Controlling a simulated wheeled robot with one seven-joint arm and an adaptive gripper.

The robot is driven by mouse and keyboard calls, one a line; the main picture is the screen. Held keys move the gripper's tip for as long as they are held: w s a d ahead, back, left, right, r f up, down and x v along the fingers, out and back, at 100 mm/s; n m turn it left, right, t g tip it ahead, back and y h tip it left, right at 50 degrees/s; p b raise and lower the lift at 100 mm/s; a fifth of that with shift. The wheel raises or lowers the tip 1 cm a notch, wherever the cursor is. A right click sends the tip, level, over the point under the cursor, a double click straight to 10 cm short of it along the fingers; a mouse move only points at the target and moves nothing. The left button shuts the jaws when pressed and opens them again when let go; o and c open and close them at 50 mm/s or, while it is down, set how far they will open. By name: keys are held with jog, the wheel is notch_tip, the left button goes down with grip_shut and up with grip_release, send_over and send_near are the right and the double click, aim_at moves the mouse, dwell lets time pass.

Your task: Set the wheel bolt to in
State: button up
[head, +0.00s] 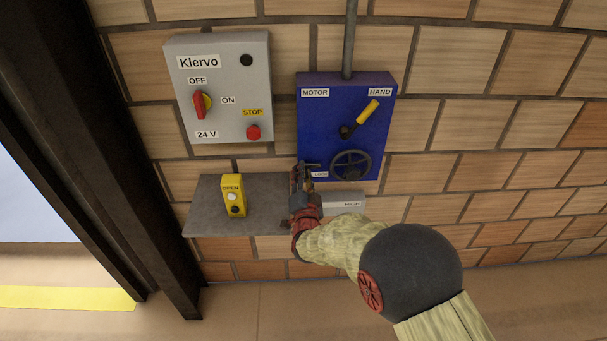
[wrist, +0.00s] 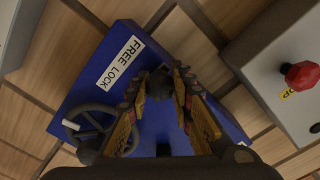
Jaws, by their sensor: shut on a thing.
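The blue box (head: 318,125) on the wall carries a dark handwheel (head: 350,165) at its lower right. A FREE LOCK label (wrist: 121,62) shows in the wrist view; in the head view only its LOCK end (head: 320,174) is clear. My gripper (head: 303,175) is at the box's lower left corner, left of the handwheel. In the wrist view my gripper (wrist: 166,84) is shut on a dark knob, which I take for the wheel bolt (wrist: 159,83), beside the label. My fingers hide much of the bolt, and its position along the label cannot be told.
A grey Klervo panel (head: 220,125) with a red switch and stop button hangs left of the box. A yellow handle (head: 366,112) sits above the handwheel. Below are a grey shelf (head: 265,205), a yellow OPEN button box (head: 234,196) and a grey HIGH-labelled block (head: 345,199).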

aim_at(315, 163)
grip_shut()
jog(key=shift+d, duration=0.1)
jog(key=d+b, duration=0.1)
jog(key=d, duration=0.2)
jog(key=shift+d+f, duration=0.1)
jog(key=shift+d, duration=0.3)
jog(key=shift+a, duration=0.1)
jog(key=o, duration=0.9)
grip_release()
jog(key=shift+c, duration=0.2)
jog(key=shift+s, duration=0.1)
jog(key=s, duration=1.2)
